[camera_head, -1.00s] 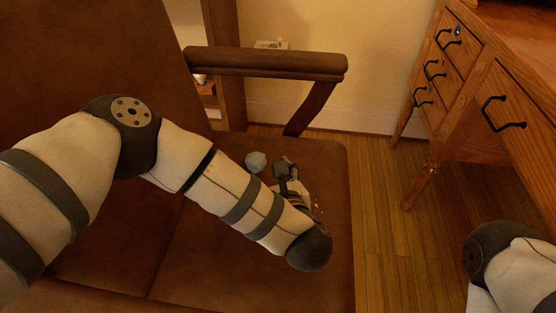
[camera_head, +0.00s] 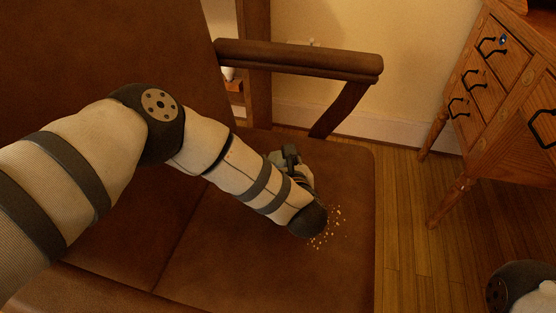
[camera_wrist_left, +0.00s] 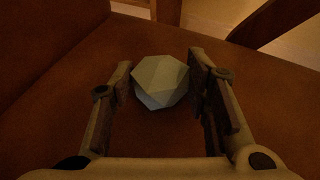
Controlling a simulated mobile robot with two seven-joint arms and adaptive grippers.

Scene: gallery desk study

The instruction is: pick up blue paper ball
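The blue paper ball (camera_wrist_left: 161,82) is a pale grey-blue, faceted lump on the brown leather seat. In the left wrist view it lies between the two fingers of my left gripper (camera_wrist_left: 160,68), toward their tips, with gaps on both sides. The gripper is open. In the head view my left gripper (camera_head: 290,158) is low over the back right part of the seat, and only a sliver of the ball (camera_head: 275,157) shows beside it; the rest is hidden. My right gripper is out of view; only part of my right arm shows at lower right.
The brown seat (camera_head: 240,265) has a wooden armrest (camera_head: 300,60) behind the gripper. Pale crumbs (camera_head: 328,228) lie on the seat near my wrist. A wooden desk with drawers (camera_head: 500,90) stands at right, with bare floor (camera_head: 405,230) between.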

